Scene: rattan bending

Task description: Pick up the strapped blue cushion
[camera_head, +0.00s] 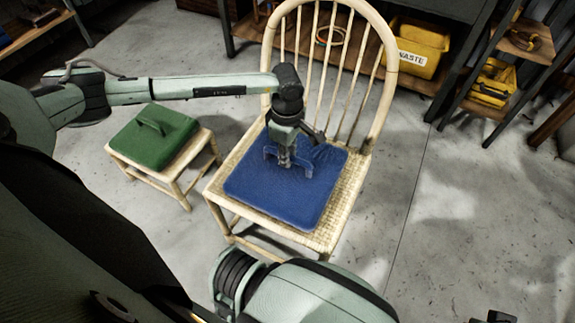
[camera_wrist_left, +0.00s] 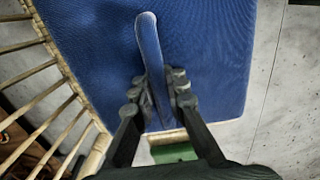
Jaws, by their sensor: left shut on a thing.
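The blue cushion (camera_head: 290,203) lies flat on the woven seat of a rattan chair (camera_head: 329,235). It fills much of the left wrist view (camera_wrist_left: 212,55). A blue strap (camera_wrist_left: 148,42) stands up as a loop from its top. My left gripper (camera_head: 287,163) comes down from above at the middle of the cushion and is shut on the strap, with one finger on each side of it in the left wrist view (camera_wrist_left: 160,88). I cannot tell any gap between cushion and seat. My right gripper (camera_head: 495,317) barely shows at the bottom right edge; its jaws are cut off.
A low rattan stool (camera_head: 196,160) with a green strapped cushion (camera_head: 160,138) stands left of the chair. The chair's spindled back (camera_head: 384,75) rises just behind my left gripper. Shelves with yellow bins (camera_head: 415,50) stand at the back right. The floor (camera_head: 470,200) to the right is clear.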

